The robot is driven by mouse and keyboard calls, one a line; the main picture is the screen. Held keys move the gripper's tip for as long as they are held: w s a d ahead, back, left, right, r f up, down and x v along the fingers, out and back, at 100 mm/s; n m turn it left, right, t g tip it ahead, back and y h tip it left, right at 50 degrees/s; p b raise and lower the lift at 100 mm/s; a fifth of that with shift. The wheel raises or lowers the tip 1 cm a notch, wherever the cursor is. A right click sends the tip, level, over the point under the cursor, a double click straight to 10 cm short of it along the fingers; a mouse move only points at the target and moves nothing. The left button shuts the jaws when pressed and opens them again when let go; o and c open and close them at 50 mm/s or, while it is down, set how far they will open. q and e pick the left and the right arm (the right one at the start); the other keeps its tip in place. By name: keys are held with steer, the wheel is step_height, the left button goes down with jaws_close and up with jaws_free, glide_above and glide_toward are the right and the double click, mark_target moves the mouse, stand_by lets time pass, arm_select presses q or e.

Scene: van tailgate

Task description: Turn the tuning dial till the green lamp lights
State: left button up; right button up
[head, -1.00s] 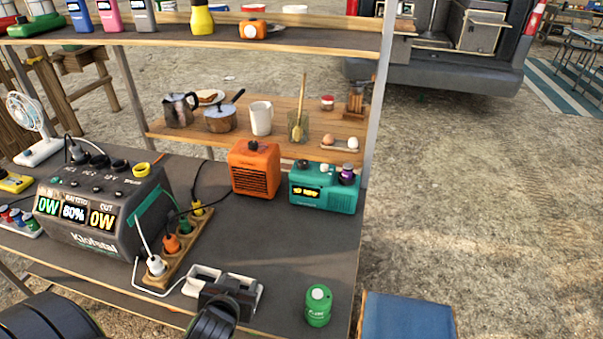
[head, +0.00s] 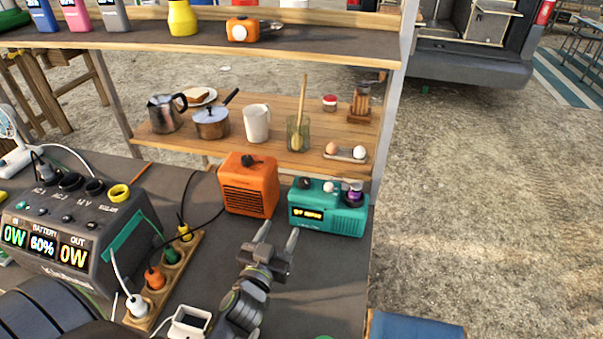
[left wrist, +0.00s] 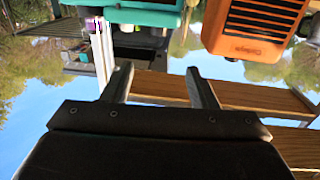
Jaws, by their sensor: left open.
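A teal radio (head: 325,219) with a yellow-lit display (head: 307,213) stands on the dark table. On its top are a dark green knob (head: 304,184), a pale knob (head: 328,187) and a purple-and-dark part (head: 353,192); I cannot tell which is the tuning dial. I can make out no lit green lamp on it. My left gripper (head: 279,236) is open and empty, just in front of the radio's left end and apart from it. The left wrist view, upside down, shows the open fingers (left wrist: 162,88) and the radio (left wrist: 145,17). My right gripper is not in view.
An orange heater (head: 249,190) stands close left of the radio. A power station (head: 80,225) and a wooden socket strip (head: 188,250) with plugs and cables lie further left. A shelf with cookware (head: 185,125) is behind. The table's right edge is near the radio.

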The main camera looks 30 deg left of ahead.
arm_select(q)
glide_toward(302, 185)
steer(key=w, duration=0.2)
steer(key=w+a, duration=0.1)
steer(key=w, duration=0.5)
steer(key=shift+w+a+r, duration=0.1)
steer(key=shift+w+a, duration=0.25)
steer(key=shift+w, duration=0.6)
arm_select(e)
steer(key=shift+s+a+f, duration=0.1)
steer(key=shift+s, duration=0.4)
